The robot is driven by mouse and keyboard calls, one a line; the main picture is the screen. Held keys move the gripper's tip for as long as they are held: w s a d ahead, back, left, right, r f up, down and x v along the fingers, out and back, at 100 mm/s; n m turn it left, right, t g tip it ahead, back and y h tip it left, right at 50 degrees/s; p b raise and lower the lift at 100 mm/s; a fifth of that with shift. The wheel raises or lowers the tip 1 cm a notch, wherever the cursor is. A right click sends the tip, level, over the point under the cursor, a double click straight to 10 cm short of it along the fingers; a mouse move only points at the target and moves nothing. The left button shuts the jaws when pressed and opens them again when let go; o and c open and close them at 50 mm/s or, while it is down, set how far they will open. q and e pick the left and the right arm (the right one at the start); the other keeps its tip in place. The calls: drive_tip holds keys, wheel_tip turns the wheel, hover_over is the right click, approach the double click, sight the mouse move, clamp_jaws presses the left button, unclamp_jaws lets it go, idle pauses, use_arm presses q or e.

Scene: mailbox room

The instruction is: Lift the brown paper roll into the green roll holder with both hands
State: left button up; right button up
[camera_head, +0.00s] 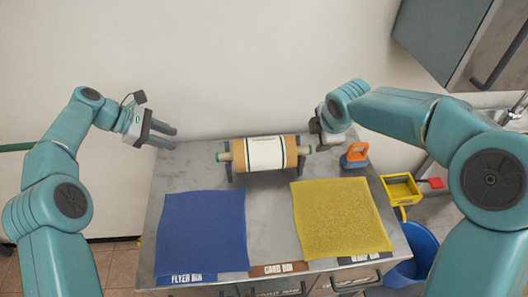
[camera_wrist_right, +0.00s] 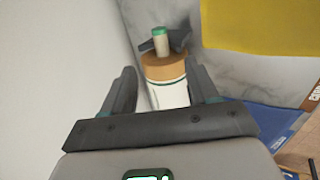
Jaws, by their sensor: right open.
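The brown paper roll (camera_head: 290,153), with a white band (camera_head: 263,153), lies level at the back of the table. A pale core with a green end sticks out; it also shows in the right wrist view (camera_wrist_right: 160,42). Dark supports (camera_head: 229,172) show at both ends of the roll; I see no clearly green holder, and cannot tell whether the roll is seated. My left gripper (camera_head: 173,138) is open and empty, left of the roll and apart from it. My right gripper (camera_head: 318,138) is open at the roll's right end, the roll showing between its fingers (camera_wrist_right: 162,88); contact is unclear.
A blue mat (camera_head: 205,230) and a yellow mat (camera_head: 340,215) cover the table's front. An orange and blue object (camera_head: 355,155) stands right of the roll. A yellow container (camera_head: 400,188) and blue bucket (camera_head: 422,245) are off the right edge. A wall cabinet (camera_head: 440,40) hangs upper right.

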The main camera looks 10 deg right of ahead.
sight(309, 149)
drive_tip(key=x, duration=1.5)
drive_tip(key=shift+d, duration=0.1)
use_arm(q)
drive_tip(key=x, duration=1.6)
drive_tip(key=shift+f, duration=0.15)
use_arm(e)
drive_tip(key=shift+w+f, duration=0.35)
drive_tip(key=shift+f, duration=0.2)
use_arm(q)
drive_tip(key=shift+d, duration=0.1)
drive_tip(key=shift+c, duration=0.3)
use_arm(e)
drive_tip(key=shift+c, duration=0.2)
use_arm(q)
drive_tip(key=c, duration=0.5)
use_arm(e)
drive_tip(key=c, duration=0.5)
use_arm(q)
clamp_jaws()
use_arm(e)
clamp_jaws()
drive_tip(key=shift+r, duration=0.1)
